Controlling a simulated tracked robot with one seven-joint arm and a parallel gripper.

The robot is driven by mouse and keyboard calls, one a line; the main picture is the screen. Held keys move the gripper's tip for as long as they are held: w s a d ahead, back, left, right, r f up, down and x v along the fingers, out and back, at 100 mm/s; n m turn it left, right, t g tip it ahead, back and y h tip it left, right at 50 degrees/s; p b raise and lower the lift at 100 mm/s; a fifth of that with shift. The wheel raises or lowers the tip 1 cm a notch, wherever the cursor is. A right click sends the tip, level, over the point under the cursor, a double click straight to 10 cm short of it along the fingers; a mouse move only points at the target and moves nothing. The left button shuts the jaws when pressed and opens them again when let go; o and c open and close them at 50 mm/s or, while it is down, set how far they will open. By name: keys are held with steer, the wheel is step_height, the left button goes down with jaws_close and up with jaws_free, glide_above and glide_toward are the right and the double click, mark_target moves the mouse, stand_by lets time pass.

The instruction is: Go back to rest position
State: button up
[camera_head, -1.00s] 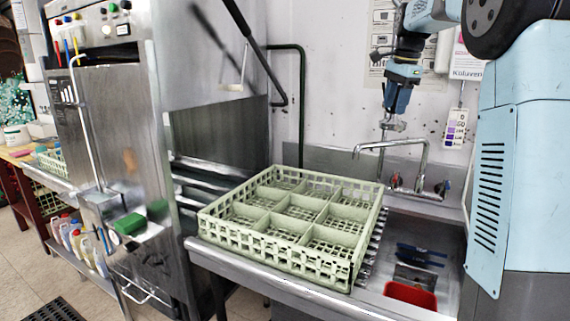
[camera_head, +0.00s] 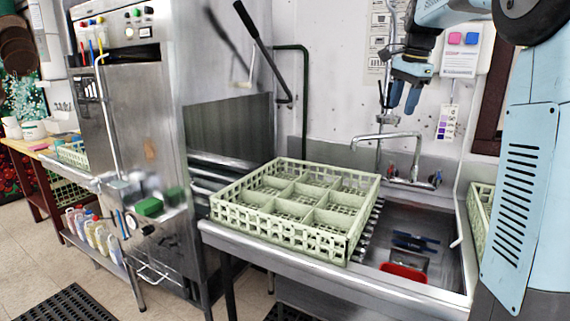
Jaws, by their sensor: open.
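My gripper (camera_head: 403,98) hangs at the upper right, its two blue fingers apart and pointing down, with nothing between them. It is in front of the back wall and above the tap (camera_head: 390,140). The pale green dish rack (camera_head: 285,234) sits below and to the left of it on the steel counter, clear of the gripper. The rack is divided into several compartments and looks empty.
The sink (camera_head: 435,225) holds a red item (camera_head: 403,272) and a dark blue item (camera_head: 415,240). A steel dishwasher (camera_head: 143,100) with a black lever (camera_head: 262,50) stands left. Another green rack (camera_head: 480,215) shows at the right. Several bottles (camera_head: 92,232) stand low at left.

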steer(key=s+a+f+n+t, duration=0.1)
steer(key=s+a+f+n, duration=0.1)
steer(key=s, duration=0.4)
steer(key=s+a+f+n, duration=0.1)
steer(key=s+n, duration=0.2)
steer(key=s, duration=0.4)
steer(key=s+a+f+n+t, duration=0.1)
steer(key=s+a+f+n, duration=0.1)
steer(key=s, duration=0.4)
steer(key=s+a+f+n+t, duration=0.1)
steer(key=s+a+f+n, duration=0.1)
steer(key=s+f+n, duration=0.4)
steer(key=s+f, duration=0.4)
steer(key=s, duration=0.4)
steer(key=shift+a+f+n+h, duration=0.25)
steer(key=shift+a+n+h, duration=0.05)
steer(key=shift+a, duration=0.1)
